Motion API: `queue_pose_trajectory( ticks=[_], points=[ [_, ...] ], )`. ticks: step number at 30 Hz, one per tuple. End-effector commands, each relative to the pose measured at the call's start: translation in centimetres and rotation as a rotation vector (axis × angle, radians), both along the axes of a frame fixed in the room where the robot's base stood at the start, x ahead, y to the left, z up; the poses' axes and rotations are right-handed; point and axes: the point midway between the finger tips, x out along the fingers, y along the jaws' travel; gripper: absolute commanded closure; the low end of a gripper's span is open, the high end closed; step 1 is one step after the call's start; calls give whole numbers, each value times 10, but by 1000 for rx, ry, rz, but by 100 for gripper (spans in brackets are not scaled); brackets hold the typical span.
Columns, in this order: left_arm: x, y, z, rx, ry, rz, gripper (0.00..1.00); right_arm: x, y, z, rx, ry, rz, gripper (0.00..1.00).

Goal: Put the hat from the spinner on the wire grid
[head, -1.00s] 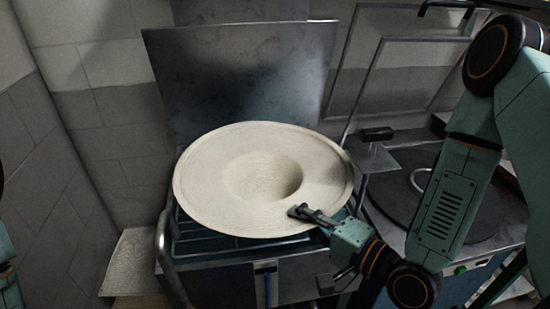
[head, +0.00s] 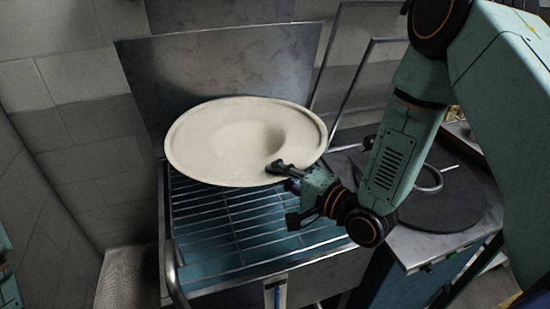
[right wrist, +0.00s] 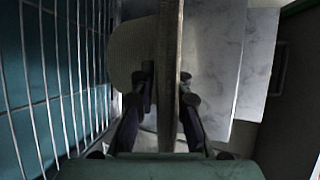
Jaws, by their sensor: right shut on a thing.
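The hat (head: 205,150) is cream, with a wide brim and a hollow crown facing up. In the head view it is over the back part of the wire grid (head: 230,225), in front of an upright metal plate. My right gripper (head: 279,167) is shut on the near right part of its brim. In the right wrist view the brim (right wrist: 169,60) shows edge-on between the fingers (right wrist: 166,90), with the grid's bars (right wrist: 60,80) at the left. I cannot tell whether the hat touches the grid. The spinner (head: 440,195), a dark round disc, stands empty at the right. My left gripper is out of view.
The upright metal plate (head: 225,75) stands right behind the hat. A curved metal handle (head: 175,270) is at the grid's front left corner. A tiled wall (head: 75,130) bounds the left side. The front of the grid is bare.

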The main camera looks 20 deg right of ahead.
Motion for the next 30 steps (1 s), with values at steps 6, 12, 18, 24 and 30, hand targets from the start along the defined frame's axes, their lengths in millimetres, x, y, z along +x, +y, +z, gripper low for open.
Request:
queue_pose_trajectory(
  ticks=[6, 12, 18, 24, 30],
  points=[
    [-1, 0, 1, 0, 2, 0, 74, 4, 0, 3, 4, -1, 1, 100],
    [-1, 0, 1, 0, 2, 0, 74, 3, 0, -2, 3, -1, 1, 100],
    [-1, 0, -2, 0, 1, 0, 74, 3, 0, -25, 2, 0, 2, 100],
    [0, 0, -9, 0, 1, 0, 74, 2, 0, -34, 3, -2, 2, 100],
    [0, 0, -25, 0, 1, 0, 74, 3, 0, -53, 3, -3, 2, 100]
  ],
)
